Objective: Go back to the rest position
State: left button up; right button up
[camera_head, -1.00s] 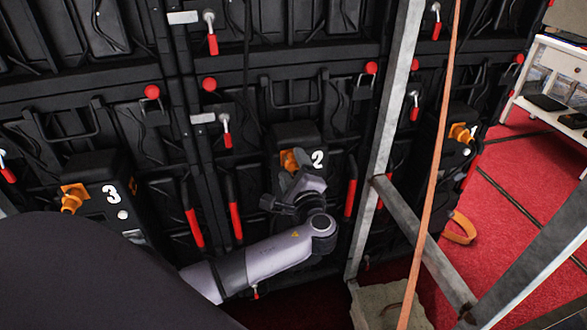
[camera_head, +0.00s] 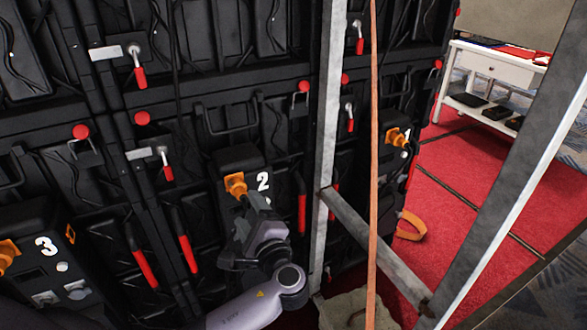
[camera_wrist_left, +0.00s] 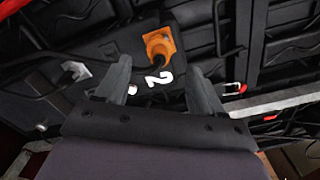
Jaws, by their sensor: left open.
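My left gripper (camera_head: 246,200) shows in the head view just below and in front of the orange connector (camera_head: 236,184) on the panel box marked 2. My left wrist view shows its two fingers (camera_wrist_left: 158,75) spread apart with nothing between them. The same orange connector shows there too (camera_wrist_left: 160,46), beyond the fingertips, with a dark cable end in it. The fingers look apart from it, though the exact gap is hard to tell. My right gripper is in neither view.
Black video wall panels with red-handled latches (camera_head: 138,70) fill the left. A metal upright (camera_head: 327,130), a crossbar (camera_head: 375,250) and an orange strap (camera_head: 373,150) stand close on the right. A white table (camera_head: 490,80) is on the red floor (camera_head: 460,185) behind.

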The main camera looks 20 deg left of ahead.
pick_arm(q)
jog(key=s+d+f+n+g+h+p, duration=0.25)
jog(key=s+d+f+h+p, duration=0.25)
jog(key=s+f+h, duration=0.6)
jog(key=s+d+r+n+h+p, duration=0.1)
jog(key=s+n+h+p, duration=0.1)
jog(key=s+n, duration=0.2)
jog(key=s+d+r+n+t+h+p, duration=0.1)
jog(key=s+d+n+h+p, duration=0.1)
jog(key=s+n, duration=0.3)
jog(key=shift+s+h, duration=0.15)
jog(key=shift+h, duration=0.25)
jog(key=shift+d, duration=0.1)
dwell(0.6)
